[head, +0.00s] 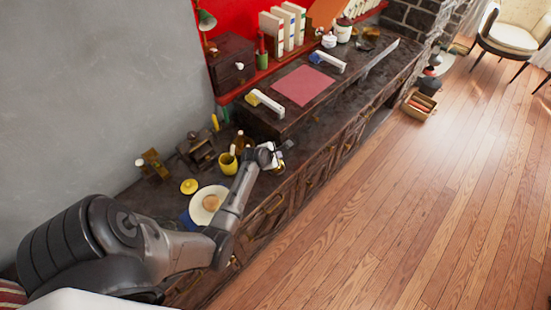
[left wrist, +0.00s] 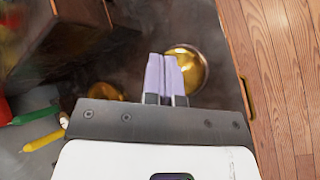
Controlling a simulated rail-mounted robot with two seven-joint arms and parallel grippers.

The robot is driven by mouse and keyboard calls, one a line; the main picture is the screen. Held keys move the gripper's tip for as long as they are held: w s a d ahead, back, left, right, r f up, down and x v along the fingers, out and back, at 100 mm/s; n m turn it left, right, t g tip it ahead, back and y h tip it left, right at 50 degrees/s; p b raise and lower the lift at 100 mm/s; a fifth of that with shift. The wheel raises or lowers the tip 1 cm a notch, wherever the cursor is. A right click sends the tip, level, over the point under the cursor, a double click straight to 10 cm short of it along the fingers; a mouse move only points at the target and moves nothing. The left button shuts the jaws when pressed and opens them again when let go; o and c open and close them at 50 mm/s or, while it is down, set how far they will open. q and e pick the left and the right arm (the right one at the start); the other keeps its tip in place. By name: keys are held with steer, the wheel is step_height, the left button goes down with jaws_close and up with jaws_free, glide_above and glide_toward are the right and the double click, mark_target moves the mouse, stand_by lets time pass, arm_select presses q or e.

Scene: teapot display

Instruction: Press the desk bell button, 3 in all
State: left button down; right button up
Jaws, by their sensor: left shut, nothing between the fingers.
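A shiny gold dome, which looks like the desk bell (left wrist: 196,70), sits on the dark counter in the left wrist view. My left gripper (left wrist: 166,76) is shut and empty, with its pale fingertips at the left side of the dome and overlapping its edge in the picture. I cannot tell whether they touch it. In the head view my left gripper (head: 277,163) is over the front part of the counter, and the bell is not clearly visible there. The bell's button is not clear in either view. My right gripper is in neither view.
A yellow cup (head: 228,164) and a pale plate (head: 201,215) stand left of the gripper. A raised dark section with a red sheet (head: 303,86) lies behind it. A yellow stick (left wrist: 42,142) lies at lower left in the wrist view. Wooden floor (head: 420,210) is open at right.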

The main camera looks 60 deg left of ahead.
arm_select(q)
steer(key=shift+f, duration=0.3)
steer(key=shift+r, duration=0.1)
stand_by(0.4)
steer(key=shift+r, duration=0.15)
steer(key=shift+r+p, duration=0.75)
steer(key=shift+p, duration=0.45)
steer(key=shift+r, duration=0.1)
step_height(320, 180, up, 5)
steer(key=p, duration=0.6)
